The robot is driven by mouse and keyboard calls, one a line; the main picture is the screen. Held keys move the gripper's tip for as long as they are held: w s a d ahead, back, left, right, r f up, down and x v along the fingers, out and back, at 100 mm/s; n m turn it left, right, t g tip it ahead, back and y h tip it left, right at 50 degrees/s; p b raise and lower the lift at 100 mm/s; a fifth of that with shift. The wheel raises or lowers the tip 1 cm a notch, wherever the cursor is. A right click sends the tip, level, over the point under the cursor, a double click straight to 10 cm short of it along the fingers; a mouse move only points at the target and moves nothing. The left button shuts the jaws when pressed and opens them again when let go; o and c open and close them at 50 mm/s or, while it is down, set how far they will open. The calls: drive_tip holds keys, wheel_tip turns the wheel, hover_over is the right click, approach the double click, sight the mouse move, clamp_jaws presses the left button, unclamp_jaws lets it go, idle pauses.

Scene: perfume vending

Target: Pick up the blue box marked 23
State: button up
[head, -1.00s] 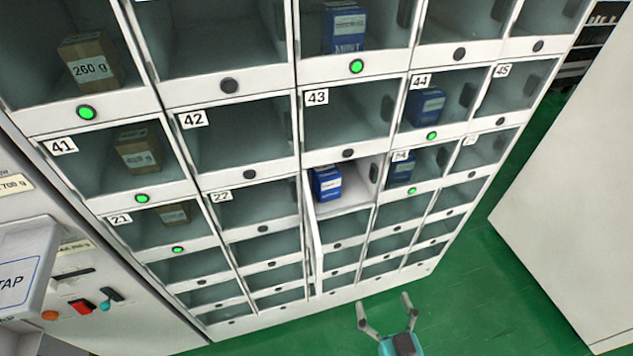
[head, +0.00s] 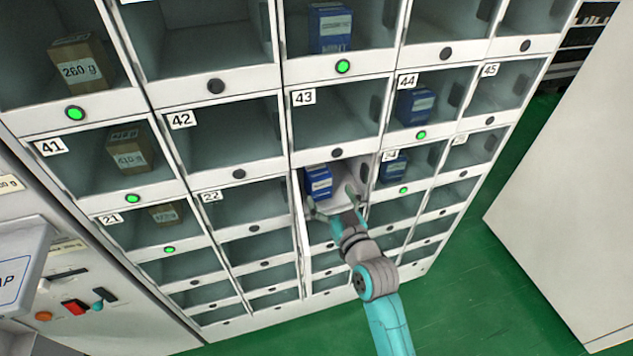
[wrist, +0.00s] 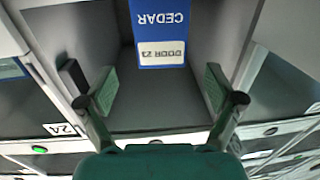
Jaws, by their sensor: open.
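The blue box (head: 318,182) sits in an open compartment below compartment 43, between those marked 22 and 24. In the wrist view the blue box (wrist: 161,30) shows upside down, with "CEDAR" and a white label reading "DOOR 23". My gripper (head: 332,198) is at the mouth of that compartment, in front of the box. In the wrist view my gripper (wrist: 160,92) is open, its two fingers spread to either side of the box's line and nothing between them. The box is beyond the fingertips and apart from them.
The compartment walls stand close on both sides of my fingers. An open door (head: 302,230) hangs at the compartment's left. Other blue boxes stand behind compartments 44 (head: 415,104) and 24 (head: 394,168). Brown boxes (head: 130,152) stand at the left. Green floor is clear at right.

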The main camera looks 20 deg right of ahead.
sight(318, 176)
drive_tip(key=shift+w+a+f, duration=0.1)
drive_tip(key=shift+w+a, duration=0.1)
drive_tip(key=shift+w, duration=1.8)
drive_tip(key=shift+w+a+f, duration=0.1)
drive_tip(key=shift+w+a, duration=0.05)
drive_tip(key=shift+w, duration=1.8)
drive_tip(key=c, duration=1.3)
